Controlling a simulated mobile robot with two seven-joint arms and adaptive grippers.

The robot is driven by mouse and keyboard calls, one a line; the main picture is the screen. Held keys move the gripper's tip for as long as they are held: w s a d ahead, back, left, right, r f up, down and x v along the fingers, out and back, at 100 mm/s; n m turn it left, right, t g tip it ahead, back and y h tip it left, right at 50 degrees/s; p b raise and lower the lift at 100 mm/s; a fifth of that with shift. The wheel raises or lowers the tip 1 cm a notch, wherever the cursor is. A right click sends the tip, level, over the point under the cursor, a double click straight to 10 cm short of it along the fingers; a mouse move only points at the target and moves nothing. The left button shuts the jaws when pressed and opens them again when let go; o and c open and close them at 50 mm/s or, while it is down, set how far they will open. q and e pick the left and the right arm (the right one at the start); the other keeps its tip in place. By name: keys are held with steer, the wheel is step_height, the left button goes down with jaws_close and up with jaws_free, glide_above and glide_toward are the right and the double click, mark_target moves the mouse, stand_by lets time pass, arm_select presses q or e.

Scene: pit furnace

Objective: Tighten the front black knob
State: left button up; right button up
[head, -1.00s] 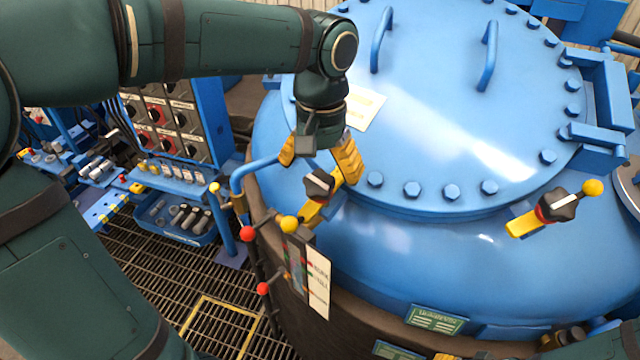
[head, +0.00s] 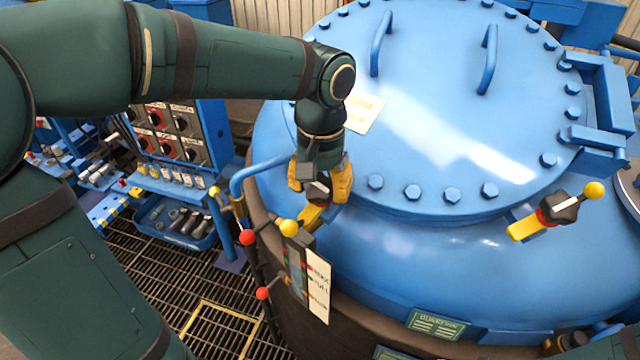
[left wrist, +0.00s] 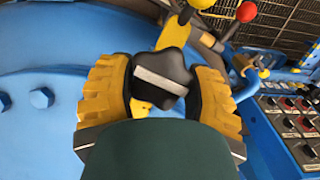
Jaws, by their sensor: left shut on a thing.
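The front black knob (head: 318,190) sits on a yellow clamp arm (head: 312,216) at the near left rim of the blue furnace lid. In the left wrist view the black knob (left wrist: 160,76) has a pale bar across its top. My left gripper (head: 320,186) comes down from above, with its yellow fingers on both sides of the knob, shut on it. In the left wrist view the dark finger pads lie against the knob's sides. The gripper partly hides the knob in the head view. My right gripper is not in view.
A second black knob (head: 558,207) on a yellow clamp stands at the right of the lid (head: 440,120). Red and yellow ball levers (head: 289,228) stand close below the gripper. A switch panel (head: 170,130) and a blue bin (head: 175,222) are at the left.

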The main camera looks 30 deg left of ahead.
arm_select(q)
steer(key=shift+m, duration=0.4)
steer(key=shift+d+r+m+y+p, duration=0.15)
steer(key=shift+m+y+p, duration=0.4)
steer(key=shift+m, duration=0.65)
steer(key=m+y, duration=0.1)
steer(key=m, duration=0.1)
steer(key=m+y, duration=0.1)
steer(key=m, duration=0.1)
steer(key=shift+t, duration=0.3)
steer(key=m, duration=0.2)
steer(key=m+t+y, duration=0.1)
steer(key=m, duration=0.2)
steer(key=shift+d+y, duration=0.1)
steer(key=shift+y, duration=0.15)
steer(key=shift+s+m+t+y, duration=0.15)
steer(key=shift+m+t, duration=0.3)
steer(key=shift+m, duration=0.75)
steer(key=shift+w+m+t+y, duration=0.1)
steer(key=shift+m+t+y, duration=0.25)
steer(key=shift+m, duration=0.85)
steer(key=o, duration=1.2)
steer(key=shift+s+f, duration=0.1)
steer(key=shift+f, duration=0.1)
